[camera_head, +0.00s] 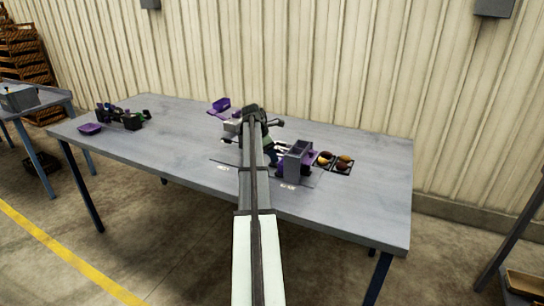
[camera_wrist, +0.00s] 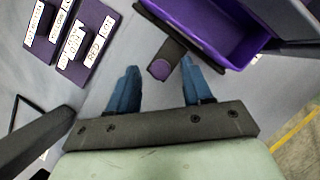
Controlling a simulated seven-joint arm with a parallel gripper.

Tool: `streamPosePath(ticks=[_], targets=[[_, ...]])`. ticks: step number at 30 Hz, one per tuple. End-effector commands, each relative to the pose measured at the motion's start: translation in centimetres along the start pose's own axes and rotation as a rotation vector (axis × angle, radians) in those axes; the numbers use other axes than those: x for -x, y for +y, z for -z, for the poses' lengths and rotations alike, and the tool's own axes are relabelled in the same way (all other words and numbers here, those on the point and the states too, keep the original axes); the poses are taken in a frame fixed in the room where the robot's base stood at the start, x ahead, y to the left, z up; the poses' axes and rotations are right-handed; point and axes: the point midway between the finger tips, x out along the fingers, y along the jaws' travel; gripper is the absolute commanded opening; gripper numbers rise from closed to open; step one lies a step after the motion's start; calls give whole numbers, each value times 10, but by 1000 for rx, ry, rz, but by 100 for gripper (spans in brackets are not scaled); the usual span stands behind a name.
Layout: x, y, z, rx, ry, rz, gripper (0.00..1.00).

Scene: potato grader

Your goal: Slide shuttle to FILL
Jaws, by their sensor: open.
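I see gaps on both sides of the knob. In the head view my arm hides most of my gripper; blue finger parts (camera_head: 270,154) show beside a grey bin (camera_head: 298,155) with purple parts. Small labels lie on the table (camera_head: 180,150); I cannot read FILL on any.
Purple blocks with white labels (camera_wrist: 80,45) stand at upper left in the wrist view. Two dark trays of potatoes (camera_head: 334,161) sit right of the grey bin. A purple tray (camera_head: 219,106) stands behind my arm. Dark containers (camera_head: 122,117) stand far left. The table's right end is clear.

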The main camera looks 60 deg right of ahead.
Motion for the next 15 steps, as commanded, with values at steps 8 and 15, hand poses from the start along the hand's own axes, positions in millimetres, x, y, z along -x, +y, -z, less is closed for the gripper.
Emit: streamPosePath(ticks=[8, 15], targets=[[-9, 0, 0, 0, 0, 0, 50], [-9, 0, 0, 0, 0, 0, 45]])
